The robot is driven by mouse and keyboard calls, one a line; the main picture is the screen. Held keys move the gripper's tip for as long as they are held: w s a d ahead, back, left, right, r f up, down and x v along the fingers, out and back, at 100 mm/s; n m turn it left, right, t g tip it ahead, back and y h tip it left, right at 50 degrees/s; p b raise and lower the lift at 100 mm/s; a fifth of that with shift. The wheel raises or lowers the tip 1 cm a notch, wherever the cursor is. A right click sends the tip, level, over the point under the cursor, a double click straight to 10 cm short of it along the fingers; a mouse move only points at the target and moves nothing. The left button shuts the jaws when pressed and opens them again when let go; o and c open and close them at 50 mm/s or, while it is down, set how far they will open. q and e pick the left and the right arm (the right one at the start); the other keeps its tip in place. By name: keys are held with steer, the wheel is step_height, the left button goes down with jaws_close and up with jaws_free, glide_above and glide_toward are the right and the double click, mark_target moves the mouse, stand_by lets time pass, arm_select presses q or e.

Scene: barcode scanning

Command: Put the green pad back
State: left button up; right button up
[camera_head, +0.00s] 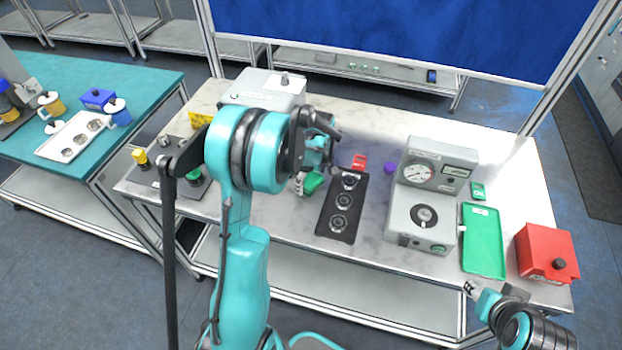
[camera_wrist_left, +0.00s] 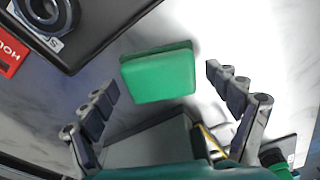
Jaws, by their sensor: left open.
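The green pad (camera_head: 314,183) lies on the pale marble worktop, left of the black tray with round recesses, partly hidden by my left gripper in the head view. In the left wrist view the pad (camera_wrist_left: 160,75) is a green block with rounded edges, in front of my open left gripper (camera_wrist_left: 161,80). One finger is on each side, with gaps, and nothing is held. In the head view the left gripper (camera_head: 318,157) is above the pad. My right gripper (camera_head: 471,288) is at the lower right near the table's front edge; its fingers are too small to read.
The black tray (camera_head: 355,204) and a red block (camera_head: 359,161) are just right of the pad. A grey gauge machine (camera_head: 412,205), a green tray (camera_head: 484,262) and a red box (camera_head: 540,240) stand farther right. A grey device (camera_head: 262,83) stands behind my left arm.

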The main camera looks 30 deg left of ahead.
mark_target(315, 182)
arm_select(q)
step_height(315, 182, up, 12)
steer(key=d+p, duration=0.2)
steer(key=p, duration=0.1)
steer(key=s+d+r+m+t, duration=0.3)
steer(key=s+d+m, duration=0.3)
steer(key=s+m, duration=0.2)
steer(key=s+d+r+m+t+h, duration=0.1)
steer(key=s+d+r+m+t, duration=0.3)
steer(key=s+d+m, duration=0.3)
steer(key=s+m, duration=0.1)
steer(key=s, duration=0.3)
steer(key=shift+d, duration=0.2)
steer(key=shift+f, duration=0.1)
step_height(315, 182, down, 9)
steer(key=b, duration=0.9)
steer(key=shift+r, duration=0.2)
